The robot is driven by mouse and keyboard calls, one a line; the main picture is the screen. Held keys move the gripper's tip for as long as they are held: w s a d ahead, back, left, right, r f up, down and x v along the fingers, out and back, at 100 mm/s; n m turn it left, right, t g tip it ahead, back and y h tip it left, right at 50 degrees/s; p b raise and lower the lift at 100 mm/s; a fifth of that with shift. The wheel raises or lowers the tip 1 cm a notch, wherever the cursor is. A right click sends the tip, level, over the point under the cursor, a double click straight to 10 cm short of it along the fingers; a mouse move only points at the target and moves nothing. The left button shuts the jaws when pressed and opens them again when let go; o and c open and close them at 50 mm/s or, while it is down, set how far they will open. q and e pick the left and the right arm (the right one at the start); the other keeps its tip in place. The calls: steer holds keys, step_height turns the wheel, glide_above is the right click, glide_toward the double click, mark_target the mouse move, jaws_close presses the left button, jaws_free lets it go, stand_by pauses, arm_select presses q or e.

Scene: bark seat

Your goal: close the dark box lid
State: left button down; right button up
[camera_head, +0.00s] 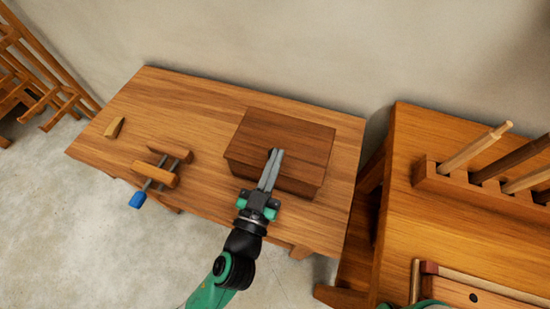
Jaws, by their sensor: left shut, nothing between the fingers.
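The dark brown wooden box (300,130) sits on the right part of the wooden bench. Its lid looks flat and down over the top, and I see no clear gap, though its front edge is partly hidden by my gripper. My left gripper (274,156) reaches up from below, with its fingers together and empty. The fingertips overlap the box's front edge and the near part of its top; I cannot tell whether they touch it. My right gripper is not in view.
The bench (200,95) also holds a wooden clamp with a blue handle (137,200) and a small tan wooden block (114,127) at the left. A second bench (400,220) with a peg rack (470,190) stands close on the right. A wall is behind.

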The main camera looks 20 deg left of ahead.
arm_select(q)
steer(key=shift+a+f, duration=0.1)
steer(key=shift+f, duration=0.4)
step_height(320, 180, up, 6)
steer(key=p, duration=0.4)
steer(key=shift+f, duration=0.25)
steer(key=s+f+b, duration=0.2)
steer(key=s+f, duration=0.2)
steer(key=s, duration=0.5)
steer(key=shift+s+d+b, duration=0.25)
steer(key=shift+d+b, duration=0.05)
steer(key=shift+b, duration=0.05)
steer(key=shift+r, duration=0.1)
